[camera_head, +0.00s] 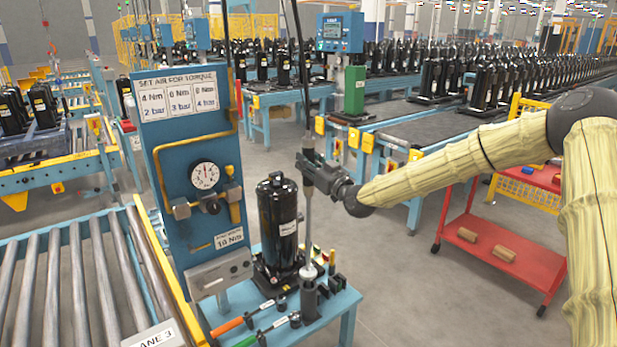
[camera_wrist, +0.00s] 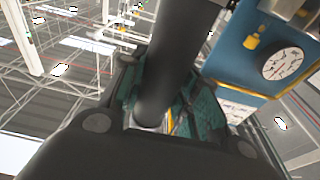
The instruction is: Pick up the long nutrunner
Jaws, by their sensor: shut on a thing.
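The long nutrunner (camera_head: 308,225) is a slim upright tool with a grey shaft and a dark hose running up from its top. My gripper (camera_head: 312,170) is shut around its upper body in the head view. In the wrist view the tool shows as a thick dark cylinder (camera_wrist: 168,65) between the fingers of my gripper (camera_wrist: 150,122). The tool's lower end is at a black holder cup (camera_head: 309,301) on the small blue table (camera_head: 338,306). I cannot tell whether the tip is inside the cup or just above it.
A black compressor (camera_head: 278,222) stands close left of the tool. A blue panel with a pressure gauge (camera_head: 204,176) rises behind it. Tools with orange (camera_head: 228,327) and green handles (camera_head: 247,340) lie in front. A red cart (camera_head: 500,250) stands right; floor between is clear.

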